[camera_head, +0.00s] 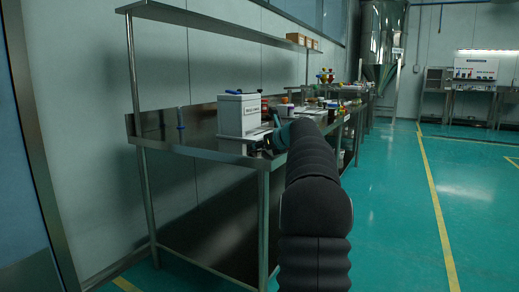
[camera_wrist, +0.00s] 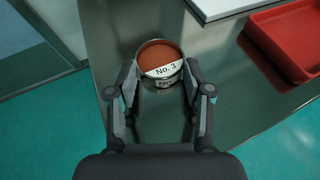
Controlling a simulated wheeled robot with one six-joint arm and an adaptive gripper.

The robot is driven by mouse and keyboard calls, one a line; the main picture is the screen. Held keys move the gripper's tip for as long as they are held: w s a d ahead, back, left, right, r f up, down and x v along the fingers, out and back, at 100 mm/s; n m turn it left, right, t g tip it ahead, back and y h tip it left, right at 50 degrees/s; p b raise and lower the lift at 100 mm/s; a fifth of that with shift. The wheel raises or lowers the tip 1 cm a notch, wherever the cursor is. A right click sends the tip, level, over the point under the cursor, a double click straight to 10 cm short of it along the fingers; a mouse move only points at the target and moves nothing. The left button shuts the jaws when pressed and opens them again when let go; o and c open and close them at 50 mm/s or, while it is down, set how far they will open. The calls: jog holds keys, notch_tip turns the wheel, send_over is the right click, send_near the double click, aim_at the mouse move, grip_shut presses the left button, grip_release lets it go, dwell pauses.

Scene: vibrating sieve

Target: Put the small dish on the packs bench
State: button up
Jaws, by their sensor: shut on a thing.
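The small dish (camera_wrist: 160,62) is a round metal dish with reddish-brown contents and a white "No. 3" label, seen from above in the wrist view. My gripper (camera_wrist: 159,80) has one finger on each side of it and is shut on it. The dish looks upright over the steel bench top (camera_wrist: 120,30); I cannot tell whether it touches the surface. In the head view my gripper (camera_head: 266,146) is at the near end of the steel bench (camera_head: 190,146), and the dish cannot be made out there.
A red tray (camera_wrist: 290,40) and a white flat thing lie to the right in the wrist view. A white labelled box (camera_head: 238,115) stands on the bench near my gripper. A shelf (camera_head: 210,23) runs above. Green floor (camera_head: 400,220) is clear to the right.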

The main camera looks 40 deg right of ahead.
jog(key=o, duration=1.1)
jog(key=shift+f, duration=0.1)
